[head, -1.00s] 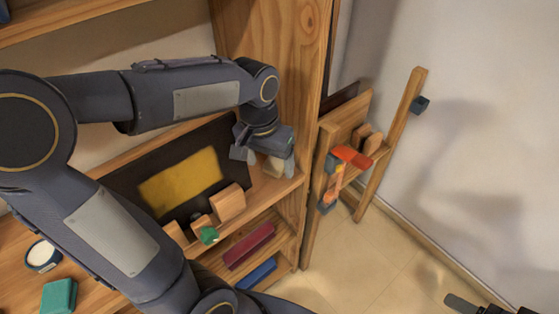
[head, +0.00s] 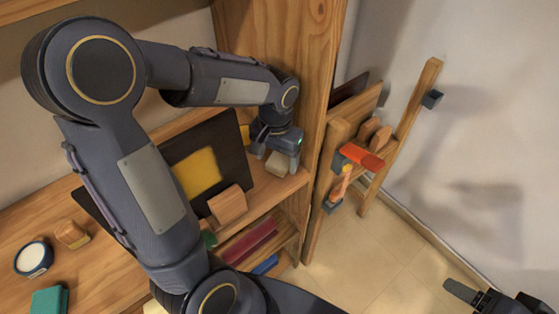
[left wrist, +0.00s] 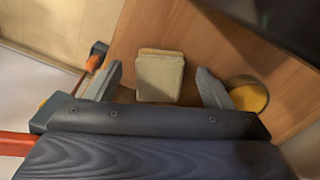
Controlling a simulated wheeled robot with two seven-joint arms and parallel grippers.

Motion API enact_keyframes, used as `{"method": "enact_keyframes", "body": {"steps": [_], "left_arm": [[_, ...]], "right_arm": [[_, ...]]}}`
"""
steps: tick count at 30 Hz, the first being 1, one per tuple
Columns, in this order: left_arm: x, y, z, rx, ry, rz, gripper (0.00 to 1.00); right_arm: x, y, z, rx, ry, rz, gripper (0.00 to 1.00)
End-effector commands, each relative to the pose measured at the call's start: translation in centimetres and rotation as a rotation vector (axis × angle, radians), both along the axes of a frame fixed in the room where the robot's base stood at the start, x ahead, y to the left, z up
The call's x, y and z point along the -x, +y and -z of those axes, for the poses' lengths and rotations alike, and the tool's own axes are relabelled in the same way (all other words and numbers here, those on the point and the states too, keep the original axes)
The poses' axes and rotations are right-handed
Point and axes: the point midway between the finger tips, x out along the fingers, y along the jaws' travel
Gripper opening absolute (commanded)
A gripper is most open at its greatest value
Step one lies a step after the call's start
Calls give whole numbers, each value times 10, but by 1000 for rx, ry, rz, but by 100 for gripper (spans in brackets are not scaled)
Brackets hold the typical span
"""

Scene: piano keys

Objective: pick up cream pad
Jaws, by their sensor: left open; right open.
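The cream pad (head: 278,163) lies on the wooden shelf top near its right end, by the upright side panel. In the left wrist view the pad (left wrist: 160,78) is a small pale block with a tan far edge, lying between my spread fingers. My left gripper (head: 276,158) is open, pointing down at the pad, with one finger to each side; I cannot tell whether they touch it. The left wrist view shows the same open gripper (left wrist: 157,85). My right gripper (head: 465,294) is at the lower right corner, open and away from the pad.
A dark board with a yellow panel (head: 197,173) and a wooden block (head: 227,205) stand left of the gripper. A yellow round piece (left wrist: 249,95) sits beside one finger. The wooden side panel (head: 318,90) rises close on the right, with an orange-handled tool (head: 362,157) beyond.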

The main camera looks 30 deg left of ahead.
Motion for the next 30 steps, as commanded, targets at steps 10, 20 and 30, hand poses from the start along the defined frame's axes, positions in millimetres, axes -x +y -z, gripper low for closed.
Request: {"method": "enact_keyframes", "body": {"steps": [10,20,30], "left_arm": [[1,0,25,1,-1,0,75],[1,0,24,1,-1,0,45],[1,0,24,1,-1,0,24]], "right_arm": [[0,0,1,0,0,0,71],[0,0,1,0,0,0,71],[0,0,1,0,0,0,71]]}}
